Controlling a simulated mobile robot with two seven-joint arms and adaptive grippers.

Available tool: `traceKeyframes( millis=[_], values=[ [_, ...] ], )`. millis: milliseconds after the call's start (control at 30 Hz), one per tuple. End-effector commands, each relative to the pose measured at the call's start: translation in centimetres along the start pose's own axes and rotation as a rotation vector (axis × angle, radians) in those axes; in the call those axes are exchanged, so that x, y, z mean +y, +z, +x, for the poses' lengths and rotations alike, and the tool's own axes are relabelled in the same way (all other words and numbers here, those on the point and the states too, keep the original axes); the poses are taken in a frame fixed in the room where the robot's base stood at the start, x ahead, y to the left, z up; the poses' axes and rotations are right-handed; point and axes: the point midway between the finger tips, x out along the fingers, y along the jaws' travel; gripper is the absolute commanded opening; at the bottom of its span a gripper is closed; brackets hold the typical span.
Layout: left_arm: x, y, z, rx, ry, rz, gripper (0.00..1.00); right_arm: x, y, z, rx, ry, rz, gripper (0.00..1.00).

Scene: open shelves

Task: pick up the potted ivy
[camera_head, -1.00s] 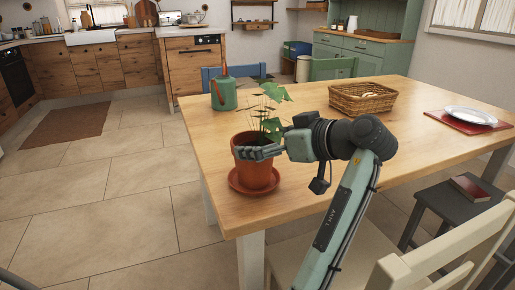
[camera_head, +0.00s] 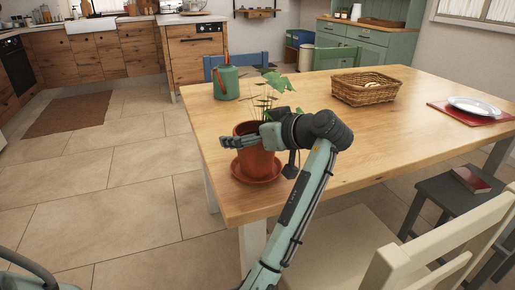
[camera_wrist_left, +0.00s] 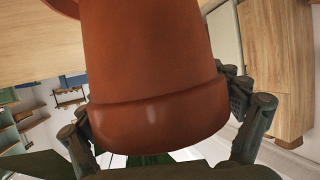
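The potted ivy is a terracotta pot (camera_head: 262,164) with thin stems and green leaves (camera_head: 281,84). It stands upright on a round saucer (camera_head: 237,172) near the left corner of the wooden table. My left gripper (camera_head: 238,142) is level with the pot's upper part, its fingers crossing in front of it and reaching past its left edge. In the left wrist view the pot (camera_wrist_left: 150,60) appears upside down, with its rim between the fingers, one on each side. The fingers look spread; firm contact is not clear. My right gripper is not in view.
A green watering can (camera_head: 226,83) stands behind the pot. A wicker basket (camera_head: 366,90) and a plate (camera_head: 474,105) on a red board are farther right. A cream chair (camera_head: 440,245) and a grey stool (camera_head: 455,195) stand at the near side. The middle of the tabletop is clear.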

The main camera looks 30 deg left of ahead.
Motion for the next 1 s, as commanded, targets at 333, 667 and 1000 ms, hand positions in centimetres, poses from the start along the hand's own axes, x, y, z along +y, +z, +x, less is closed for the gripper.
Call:
traceKeyframes(
  millis=[333, 667, 1000],
  values=[
    [0.0, 0.0, 0.0, 0.0, 0.0, 0.0, 0.42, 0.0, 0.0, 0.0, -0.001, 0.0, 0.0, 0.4],
    [0.0, -0.2, -0.1, 0.003, 0.001, -0.003, 0.23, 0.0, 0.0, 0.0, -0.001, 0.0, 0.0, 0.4],
    [0.0, -2.0, -0.8, 0.002, 0.002, -0.007, 0.21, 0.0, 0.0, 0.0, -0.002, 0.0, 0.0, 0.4]
  ],
)
